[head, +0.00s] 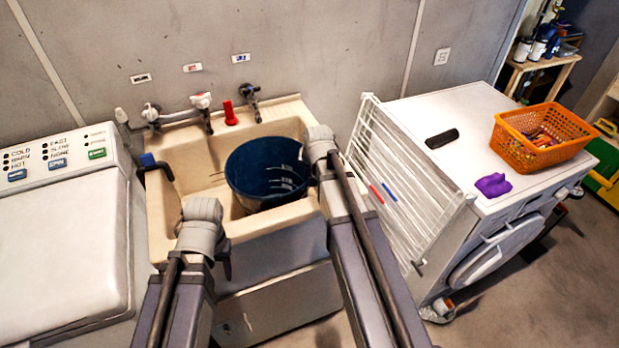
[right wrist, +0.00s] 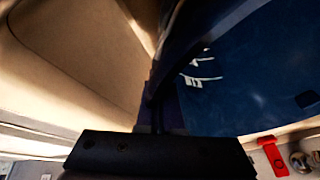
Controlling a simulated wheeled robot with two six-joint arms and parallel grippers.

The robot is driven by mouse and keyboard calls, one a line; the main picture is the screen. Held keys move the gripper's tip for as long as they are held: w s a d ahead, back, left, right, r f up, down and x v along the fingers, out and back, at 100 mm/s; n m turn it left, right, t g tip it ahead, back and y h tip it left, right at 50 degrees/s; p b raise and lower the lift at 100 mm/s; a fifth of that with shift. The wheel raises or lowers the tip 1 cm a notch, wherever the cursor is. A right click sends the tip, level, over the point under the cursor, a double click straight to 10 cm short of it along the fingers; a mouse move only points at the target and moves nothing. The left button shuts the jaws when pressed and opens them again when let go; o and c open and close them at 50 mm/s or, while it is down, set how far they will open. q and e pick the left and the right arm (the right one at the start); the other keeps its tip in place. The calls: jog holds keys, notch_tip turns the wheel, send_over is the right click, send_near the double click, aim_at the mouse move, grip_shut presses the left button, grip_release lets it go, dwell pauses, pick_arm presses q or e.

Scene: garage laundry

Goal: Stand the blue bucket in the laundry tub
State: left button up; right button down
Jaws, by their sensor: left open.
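The blue bucket (head: 262,172) is inside the cream laundry tub (head: 168,213), toward its right side, with its open mouth up. Its base is partly hidden, so I cannot tell whether it rests on the tub floor. My right gripper (head: 314,168) is at the bucket's right rim, its fingers mostly hidden by the wrist. In the right wrist view the gripper (right wrist: 163,112) is closed over the rim of the bucket (right wrist: 235,75). My left gripper (head: 224,252) is open and empty at the tub's front edge, apart from the bucket.
Taps and a red object (head: 230,114) line the tub's back. A washing machine (head: 65,245) stands left. A white drying rack (head: 405,185) and a dryer (head: 440,115) stand right; the dryer bears an orange basket (head: 535,150), a purple cloth (head: 493,185) and a black item (head: 441,138).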

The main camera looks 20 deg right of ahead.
jog(key=shift+r, duration=0.1)
jog(key=shift+f, duration=0.25)
jog(key=c, duration=1.1)
grip_release()
jog(key=shift+r, duration=0.1)
jog(key=shift+p+v, duration=0.7)
jog(key=shift+v, duration=0.1)
jog(key=d+p+v, duration=0.1)
jog(key=p+v, duration=0.9)
jog(key=v, duration=0.1)
jog(key=s+a+n+g, duration=0.1)
jog(key=s+a+n, duration=0.2)
jog(key=s+a, duration=0.2)
jog(key=s+a+f+n+g, duration=0.1)
jog(key=s+a+n+g, duration=0.1)
jog(key=s+a, duration=0.4)
jog(key=s+a+f+n+g, duration=0.1)
jog(key=s+a+n, duration=0.3)
jog(key=a, duration=0.5)
jog(key=shift+s+a+g+h, duration=0.2)
jog(key=shift+s+g, duration=0.1)
jog(key=shift+s, duration=0.3)
jog(key=shift+s+a+g+h, duration=0.2)
jog(key=shift+s+g, duration=0.1)
jog(key=shift+s, duration=0.3)
